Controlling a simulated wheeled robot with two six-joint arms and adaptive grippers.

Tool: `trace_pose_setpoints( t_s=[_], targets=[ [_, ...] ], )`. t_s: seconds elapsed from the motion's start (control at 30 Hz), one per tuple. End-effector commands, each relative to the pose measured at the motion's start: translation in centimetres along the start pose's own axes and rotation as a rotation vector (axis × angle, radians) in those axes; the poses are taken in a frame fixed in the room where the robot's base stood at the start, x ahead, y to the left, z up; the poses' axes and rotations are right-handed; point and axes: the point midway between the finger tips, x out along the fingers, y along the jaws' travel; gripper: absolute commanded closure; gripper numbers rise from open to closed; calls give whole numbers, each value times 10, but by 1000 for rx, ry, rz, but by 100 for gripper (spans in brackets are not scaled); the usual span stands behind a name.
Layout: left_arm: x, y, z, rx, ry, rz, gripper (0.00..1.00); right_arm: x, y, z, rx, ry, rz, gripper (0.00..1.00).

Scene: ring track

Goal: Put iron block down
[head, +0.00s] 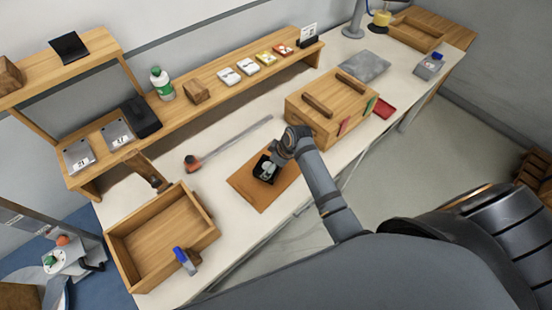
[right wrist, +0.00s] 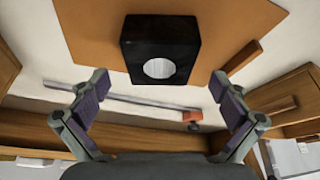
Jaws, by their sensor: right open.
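The iron block, a black block with a pale round spot on its face (right wrist: 160,32), rests on a brown mat (right wrist: 85,35) in the right wrist view. In the head view the block (head: 262,174) sits on the mat (head: 243,188), partly hidden by my right gripper (head: 270,165). My right gripper, also in the right wrist view (right wrist: 160,84), is open. Its fingertips are spread to either side of the block's near edge, with gaps on both sides. My left gripper is not in view.
A wooden box (head: 330,100) with handles stands right of the mat. An open wooden tray (head: 125,222) is at the left, with a blue-handled item (head: 184,260) at its edge. A long grey bar (head: 235,138) with an orange end lies behind the mat. A wooden shelf runs along the back.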

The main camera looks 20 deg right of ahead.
Motion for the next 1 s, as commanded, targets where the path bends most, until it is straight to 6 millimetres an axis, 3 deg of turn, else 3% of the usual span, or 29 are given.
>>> trace_pose_setpoints(
  t_s=[0.2,0.33,0.5,1.0],
  targets=[
    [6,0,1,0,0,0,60,-50,0,1,-3,1,3,0],
    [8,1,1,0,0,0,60,-68,1,1,-1,0,2,0],
    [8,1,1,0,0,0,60,-76,0,0,-1,0,-1,0],
    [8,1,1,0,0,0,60,-76,-1,3,9,-4,3,0]
  ],
)
